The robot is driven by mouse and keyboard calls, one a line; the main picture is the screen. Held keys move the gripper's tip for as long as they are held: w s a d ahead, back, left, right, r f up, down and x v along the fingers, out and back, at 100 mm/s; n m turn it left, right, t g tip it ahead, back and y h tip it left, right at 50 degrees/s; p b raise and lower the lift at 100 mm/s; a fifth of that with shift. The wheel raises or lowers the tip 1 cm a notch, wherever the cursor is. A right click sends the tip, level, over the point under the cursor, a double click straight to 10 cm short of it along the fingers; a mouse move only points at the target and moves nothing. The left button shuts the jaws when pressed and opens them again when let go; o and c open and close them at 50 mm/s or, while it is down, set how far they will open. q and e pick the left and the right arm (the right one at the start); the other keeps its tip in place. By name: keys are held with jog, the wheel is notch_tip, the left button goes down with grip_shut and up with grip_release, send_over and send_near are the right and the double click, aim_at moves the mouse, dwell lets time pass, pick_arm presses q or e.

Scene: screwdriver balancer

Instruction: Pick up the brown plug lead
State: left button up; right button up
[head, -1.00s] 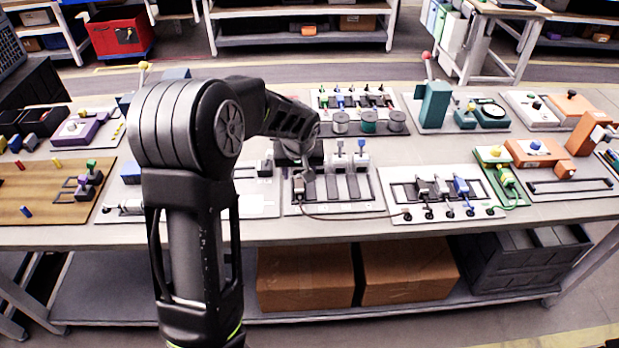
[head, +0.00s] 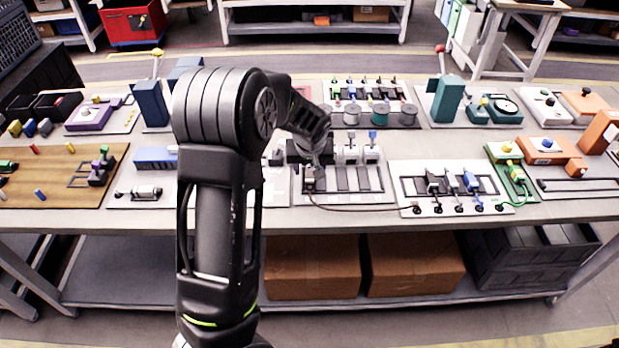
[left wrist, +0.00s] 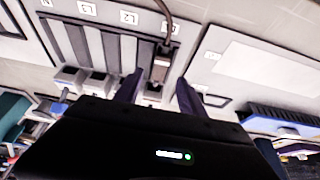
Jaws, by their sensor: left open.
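The brown plug lead (head: 309,180) has its plug at the left of a grey panel with dark slots. Its brown cable curves right along the bench to the white socket panel (head: 398,180). In the left wrist view the plug (left wrist: 160,67) is a grey-brown block with the cable (left wrist: 167,18) leaving it. My left gripper (head: 309,164) is over the plug's end of the lead. In the left wrist view its two dark fingers (left wrist: 159,90) are apart, with the plug just beyond and between their tips. No grip on it shows. My right gripper is not in view.
Two plugs with blue and white tops (head: 360,150) stand beside the slots. Black, blue and green plugs (head: 470,182) stand at the right. Spools (head: 380,115) stand behind, and a blue block (head: 155,157) lies left. The bench's front strip (head: 340,222) is mostly clear.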

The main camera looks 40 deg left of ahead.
aim_at(309, 175)
pick_arm(q)
jog(key=p+x, duration=0.1)
jog(key=x, duration=0.3)
jog(key=shift+w+f, duration=0.15)
jog(key=shift+f, duration=0.05)
jog(key=shift+c, duration=0.6)
grip_shut()
